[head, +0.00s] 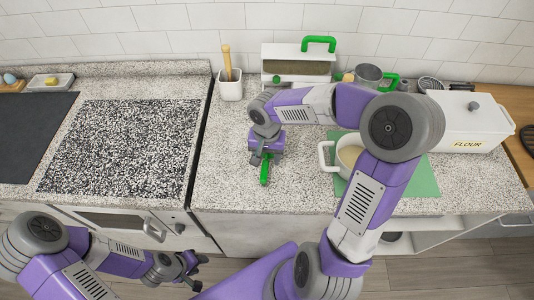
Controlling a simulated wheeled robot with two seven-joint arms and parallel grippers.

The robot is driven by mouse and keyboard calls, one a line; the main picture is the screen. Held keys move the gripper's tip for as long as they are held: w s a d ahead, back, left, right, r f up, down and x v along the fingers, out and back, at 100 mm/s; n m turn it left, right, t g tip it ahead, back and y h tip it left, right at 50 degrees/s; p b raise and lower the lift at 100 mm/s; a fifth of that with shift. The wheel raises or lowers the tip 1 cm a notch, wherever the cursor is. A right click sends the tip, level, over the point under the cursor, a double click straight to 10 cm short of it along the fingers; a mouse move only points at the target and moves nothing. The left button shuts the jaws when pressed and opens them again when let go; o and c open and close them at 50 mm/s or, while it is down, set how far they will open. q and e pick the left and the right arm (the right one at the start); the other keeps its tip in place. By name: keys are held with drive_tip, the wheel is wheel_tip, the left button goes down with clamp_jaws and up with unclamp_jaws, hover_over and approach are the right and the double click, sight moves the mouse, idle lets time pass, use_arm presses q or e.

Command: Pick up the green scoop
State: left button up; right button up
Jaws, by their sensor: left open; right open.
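The green scoop (264,174) lies on the speckled counter near its front edge; a narrow green part of it shows. My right gripper (263,159) points down over its far end, with its dark fingers open around or just above it. I cannot tell whether they touch it, and the gripper hides that end. My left gripper (191,269) is open and empty, low in front of the oven, well away from the scoop.
A white pot (326,158) stands on a green mat (423,180) right of the scoop. Behind are a utensil crock (231,88), a green-handled box (297,60), a metal cup (368,75) and a flour bin (470,115). The counter left of the scoop is clear.

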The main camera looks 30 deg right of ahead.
sight(265, 163)
drive_tip(key=f, duration=0.3)
drive_tip(key=shift+a+f+b, duration=0.25)
drive_tip(key=shift+f+b, duration=0.1)
drive_tip(key=shift+b, duration=0.05)
clamp_jaws()
